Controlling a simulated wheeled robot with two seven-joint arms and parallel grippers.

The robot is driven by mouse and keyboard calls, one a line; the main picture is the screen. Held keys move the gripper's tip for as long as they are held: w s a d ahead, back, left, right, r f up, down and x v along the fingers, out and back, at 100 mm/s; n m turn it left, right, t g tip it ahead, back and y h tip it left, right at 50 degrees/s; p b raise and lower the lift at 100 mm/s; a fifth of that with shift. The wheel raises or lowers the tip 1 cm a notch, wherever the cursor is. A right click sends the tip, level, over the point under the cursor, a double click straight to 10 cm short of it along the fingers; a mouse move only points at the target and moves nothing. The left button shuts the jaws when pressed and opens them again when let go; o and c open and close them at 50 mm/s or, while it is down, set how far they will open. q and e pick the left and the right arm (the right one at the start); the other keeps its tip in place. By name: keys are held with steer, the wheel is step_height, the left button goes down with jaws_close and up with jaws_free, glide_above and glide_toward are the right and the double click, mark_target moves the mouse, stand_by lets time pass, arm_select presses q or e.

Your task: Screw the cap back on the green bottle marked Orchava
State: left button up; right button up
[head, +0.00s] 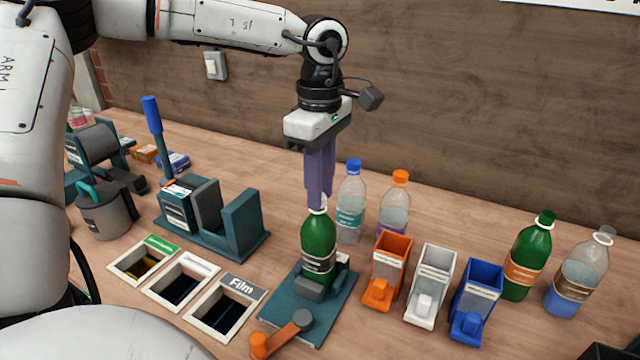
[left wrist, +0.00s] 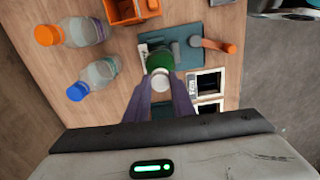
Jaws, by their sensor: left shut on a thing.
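A green bottle (head: 319,240) with a dark label stands upright in a teal clamp stand (head: 340,300); I cannot read its label. It also shows in the left wrist view (left wrist: 158,59). My left gripper (head: 319,204) points straight down over the bottle's top. Its purple fingers are shut on a white cap (left wrist: 161,79) at the bottle's mouth. The fingers hide most of the cap in the head view, and I cannot tell whether it is seated on the thread. My right gripper is in neither view.
Clear bottles with blue (head: 352,205) and orange (head: 396,205) caps stand behind the clamp. Orange (head: 388,268), white (head: 431,282) and blue (head: 477,298) bins stand right of it. Another green bottle (head: 529,258) is far right. Framed openings (head: 222,308) lie left.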

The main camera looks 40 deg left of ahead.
arm_select(q)
steer(key=shift+w+a+m, duration=0.1)
steer(key=shift+w+m, duration=0.05)
steer(key=shift+m, duration=0.95)
steer(key=m, duration=0.3)
steer(key=shift+m+p, duration=0.35)
steer(key=shift+m, duration=0.75)
steer(key=m, duration=0.3)
steer(key=shift+p, duration=0.3)
steer(key=shift+m, duration=1)
